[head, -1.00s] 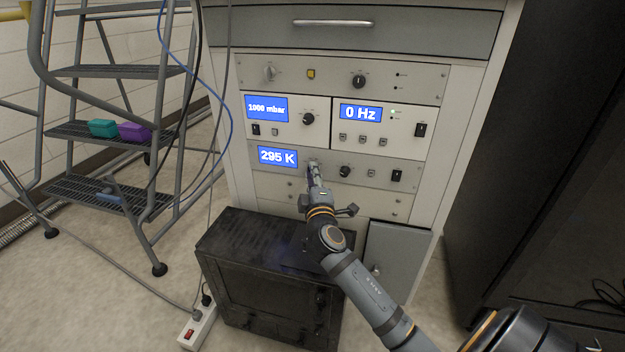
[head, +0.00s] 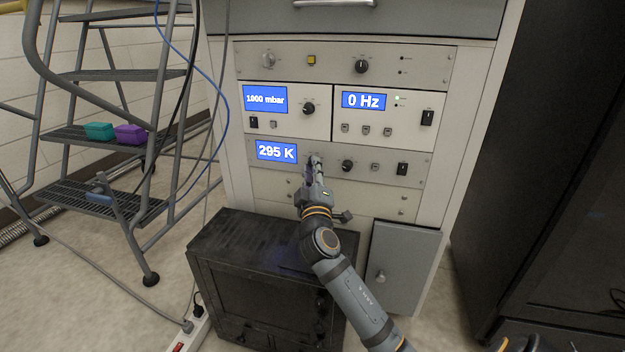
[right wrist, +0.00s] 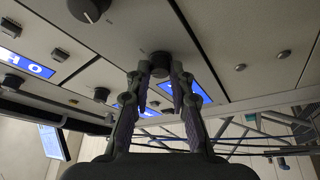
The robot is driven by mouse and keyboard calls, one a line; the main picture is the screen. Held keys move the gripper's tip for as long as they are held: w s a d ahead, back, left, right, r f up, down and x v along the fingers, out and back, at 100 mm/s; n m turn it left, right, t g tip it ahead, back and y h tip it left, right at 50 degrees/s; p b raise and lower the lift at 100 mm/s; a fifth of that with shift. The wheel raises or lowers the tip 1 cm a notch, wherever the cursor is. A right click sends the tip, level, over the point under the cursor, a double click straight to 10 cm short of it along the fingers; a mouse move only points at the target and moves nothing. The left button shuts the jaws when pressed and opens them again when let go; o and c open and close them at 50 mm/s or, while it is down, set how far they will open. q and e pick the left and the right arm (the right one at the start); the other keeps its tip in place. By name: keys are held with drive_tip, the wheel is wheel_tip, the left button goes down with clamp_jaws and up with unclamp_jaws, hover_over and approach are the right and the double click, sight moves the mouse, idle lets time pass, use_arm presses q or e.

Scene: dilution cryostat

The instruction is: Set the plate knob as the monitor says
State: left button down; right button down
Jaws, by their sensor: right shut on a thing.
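My right gripper (head: 314,160) reaches the front of the 295 K panel (head: 405,180), just right of its blue display (head: 276,151). In the right wrist view its fingertips (right wrist: 160,76) are shut on a dark round knob (right wrist: 158,62). In the head view the gripper hides most of that knob, so its setting cannot be read. I cannot tell from labels whether it is the plate knob. A second black knob (head: 347,166) on the same panel is just to the right, free. A screen, perhaps the monitor (right wrist: 52,141), shows in the right wrist view, unreadable. My left gripper is out of view.
Above are the 1000 mbar unit (head: 290,125) and the 0 Hz unit (head: 400,140), with knobs and switches. A black box (head: 265,285) stands below my right arm. A step ladder (head: 105,140) and hanging cables are at the left; a dark cabinet (head: 540,150) is at the right.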

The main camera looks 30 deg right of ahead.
drive_tip(key=shift+f, duration=0.2)
idle(0.4)
drive_tip(key=c, duration=1.2)
unclamp_jaws()
drive_tip(key=shift+r, duration=0.1)
drive_tip(key=v, duration=1.2)
